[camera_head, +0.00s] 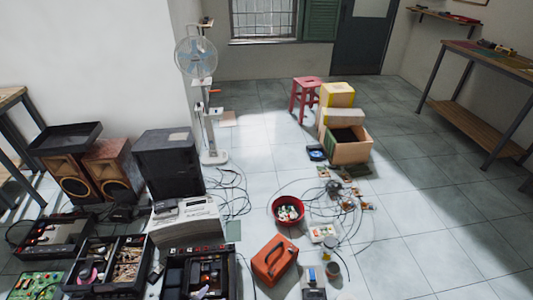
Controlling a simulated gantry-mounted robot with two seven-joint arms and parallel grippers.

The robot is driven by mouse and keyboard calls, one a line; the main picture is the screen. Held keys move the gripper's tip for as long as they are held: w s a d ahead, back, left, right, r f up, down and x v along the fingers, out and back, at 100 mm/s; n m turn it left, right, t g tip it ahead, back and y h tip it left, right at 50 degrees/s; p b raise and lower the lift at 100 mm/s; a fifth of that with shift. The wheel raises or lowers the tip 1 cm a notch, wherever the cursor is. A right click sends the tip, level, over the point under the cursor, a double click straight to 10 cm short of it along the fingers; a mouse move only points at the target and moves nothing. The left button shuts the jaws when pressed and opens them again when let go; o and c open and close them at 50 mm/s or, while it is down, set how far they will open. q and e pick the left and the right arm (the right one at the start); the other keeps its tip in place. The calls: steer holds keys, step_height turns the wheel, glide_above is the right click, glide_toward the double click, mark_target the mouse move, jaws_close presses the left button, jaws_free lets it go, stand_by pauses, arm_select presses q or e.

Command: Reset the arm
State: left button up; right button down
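Neither of my grippers shows in the head view, and I see no part of either arm. The task names no other object. The view looks down across a tiled floor (420,215) with hi-fi parts and tools spread over its left and middle.
Wooden speakers (112,165), a dark box (168,160), tool trays (45,238), an orange case (274,259), a red bowl (288,211) and loose cables crowd the left and middle. A fan (196,52), red stool (306,85) and cardboard boxes (350,150) stand farther back. The right floor is clear.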

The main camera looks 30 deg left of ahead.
arm_select(q)
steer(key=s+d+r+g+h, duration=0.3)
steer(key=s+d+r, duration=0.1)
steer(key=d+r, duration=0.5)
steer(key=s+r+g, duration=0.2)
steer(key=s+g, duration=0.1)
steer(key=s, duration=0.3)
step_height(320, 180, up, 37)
steer(key=p, duration=3.8)
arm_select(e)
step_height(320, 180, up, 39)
arm_select(q)
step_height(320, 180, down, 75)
steer(key=b, duration=7.5)
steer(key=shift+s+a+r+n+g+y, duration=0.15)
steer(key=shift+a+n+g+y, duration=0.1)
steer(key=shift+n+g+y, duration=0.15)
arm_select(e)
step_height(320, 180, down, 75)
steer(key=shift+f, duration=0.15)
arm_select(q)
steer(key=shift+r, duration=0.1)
